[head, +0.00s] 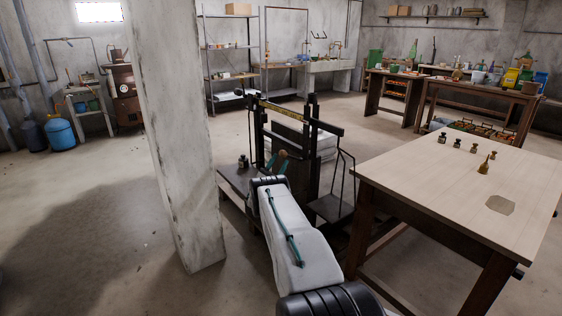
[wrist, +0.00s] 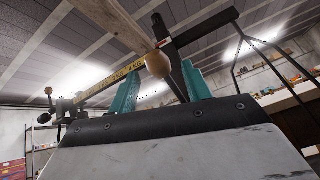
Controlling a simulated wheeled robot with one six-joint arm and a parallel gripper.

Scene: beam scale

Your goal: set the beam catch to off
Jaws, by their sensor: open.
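The dark-framed beam scale (head: 312,147) stands between the concrete pillar and the table. Its yellow, marked beam (head: 286,112) runs across the top, and the beam also shows in the wrist view (wrist: 100,86). My gripper (head: 277,161) is at the scale, below the beam. In the wrist view my gripper (wrist: 161,70) has its two teal fingers spread apart. A round wooden knob (wrist: 158,66) at the end of a pale lever shows between the fingertips; I cannot tell whether they touch it. Whether this is the beam catch, and its setting, I cannot tell.
The concrete pillar (head: 178,140) stands close on the left of my arm. A wooden table (head: 450,195) with several small weights (head: 457,143) stands on the right. Dark weights (head: 243,161) stand at the scale's left. Open floor lies left of the pillar.

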